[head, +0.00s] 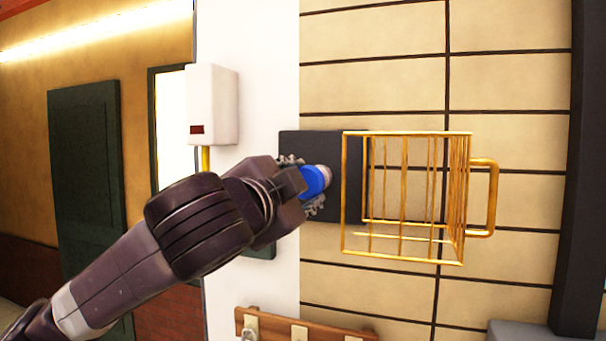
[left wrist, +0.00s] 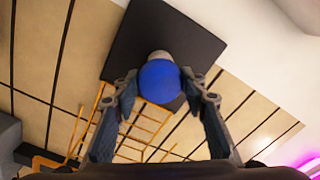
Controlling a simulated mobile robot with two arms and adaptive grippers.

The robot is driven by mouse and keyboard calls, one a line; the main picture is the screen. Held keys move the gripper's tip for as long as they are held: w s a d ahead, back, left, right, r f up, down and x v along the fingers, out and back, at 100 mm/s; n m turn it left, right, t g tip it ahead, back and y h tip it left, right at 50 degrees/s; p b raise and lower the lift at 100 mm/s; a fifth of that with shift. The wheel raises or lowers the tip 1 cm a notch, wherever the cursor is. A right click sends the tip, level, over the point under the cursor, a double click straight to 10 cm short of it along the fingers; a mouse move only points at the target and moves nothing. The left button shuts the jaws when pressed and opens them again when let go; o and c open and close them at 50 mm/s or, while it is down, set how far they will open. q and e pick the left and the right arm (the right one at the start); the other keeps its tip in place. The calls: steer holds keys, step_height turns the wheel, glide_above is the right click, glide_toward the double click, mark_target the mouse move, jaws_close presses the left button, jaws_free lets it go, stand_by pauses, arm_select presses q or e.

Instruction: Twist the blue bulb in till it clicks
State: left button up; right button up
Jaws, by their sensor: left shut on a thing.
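The blue bulb (head: 315,181) is in front of a dark square plate (head: 350,205) on the wall, its pale neck pointing at the plate. In the left wrist view the round blue bulb (left wrist: 160,82) sits between the fingertips, with the grey neck (left wrist: 158,56) against the dark plate (left wrist: 150,28). My left gripper (head: 304,184) comes from the left and is shut on the bulb; it also shows in the left wrist view (left wrist: 162,88). The socket is hidden, so how deep the neck sits cannot be told. My right gripper is not in view.
A gold wire cage (head: 404,132) with a side handle stands out from the wall right of the bulb, close to the gripper. A white box (head: 212,104) hangs upper left. A wooden rack with pegs (head: 275,327) is below.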

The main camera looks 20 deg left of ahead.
arm_select(q)
steer(key=m+p, duration=0.2)
steer(key=m, duration=0.2)
steer(key=shift+m, duration=0.4)
steer(key=o, duration=1.9)
steer(key=shift+c, duration=0.2)
steer(key=shift+s, duration=0.1)
steer(key=s, duration=0.7)
steer(key=shift+s+a, duration=0.15)
steer(key=shift+s, duration=0.05)
steer(key=shift+w, duration=0.1)
